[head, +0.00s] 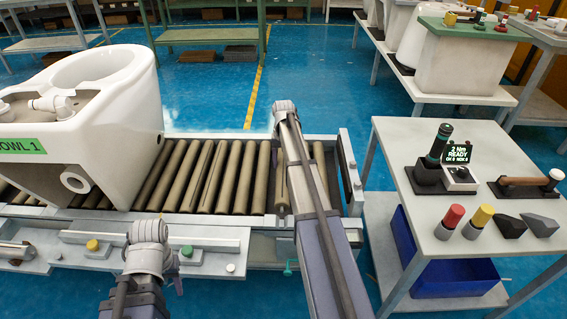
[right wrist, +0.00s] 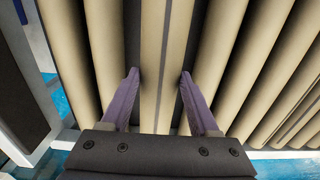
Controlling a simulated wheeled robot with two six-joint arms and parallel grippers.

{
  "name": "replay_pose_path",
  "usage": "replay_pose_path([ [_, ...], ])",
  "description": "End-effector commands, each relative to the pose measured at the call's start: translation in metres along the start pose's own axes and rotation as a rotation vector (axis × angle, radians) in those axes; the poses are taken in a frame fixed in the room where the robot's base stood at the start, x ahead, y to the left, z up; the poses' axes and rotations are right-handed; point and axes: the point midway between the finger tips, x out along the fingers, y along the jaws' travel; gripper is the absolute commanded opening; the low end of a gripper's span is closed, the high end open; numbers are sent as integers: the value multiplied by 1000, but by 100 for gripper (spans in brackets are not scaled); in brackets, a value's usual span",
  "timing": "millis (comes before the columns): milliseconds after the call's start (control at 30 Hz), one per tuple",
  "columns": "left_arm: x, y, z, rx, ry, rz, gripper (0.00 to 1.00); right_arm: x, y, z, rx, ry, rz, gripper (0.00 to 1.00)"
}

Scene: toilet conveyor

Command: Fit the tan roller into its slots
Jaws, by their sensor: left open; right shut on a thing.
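In the right wrist view my right gripper (right wrist: 158,78) is shut around a tan roller (right wrist: 154,45), one purple finger on each side. The roller lies parallel to its neighbours, with dark gaps beside it. Its ends are not visible, so I cannot tell whether they sit in the slots. In the head view the tan rollers of the conveyor (head: 205,180) form a row, and my right arm covers part of it and hides the right gripper. My left gripper (head: 179,286) is open at the lower left, its fingers mostly hidden by my left wrist.
A white toilet bowl (head: 130,100) with a green label stands on the conveyor's left part. The conveyor's end frame (head: 349,165) is right of my arm. A grey table (head: 400,135) at right carries tools, a display and coloured pieces, with a blue bin (head: 450,275) below.

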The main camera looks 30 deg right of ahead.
Motion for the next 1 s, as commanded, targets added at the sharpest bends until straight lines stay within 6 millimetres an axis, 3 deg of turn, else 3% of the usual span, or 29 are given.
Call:
replay_pose_path([
  [267, 6, 0, 0, 1, 0, -1, 50, 6, 0, 0, 0, 0, 0, 0],
  [600, 38, 4, -3, 6, 2, 2, 50, 38, 0, 0, 0, 0, 0, 0],
  [1000, 39, 5, -3, 7, 2, 2, 50, 39, 0, 0, 0, 0, 0, 0],
])
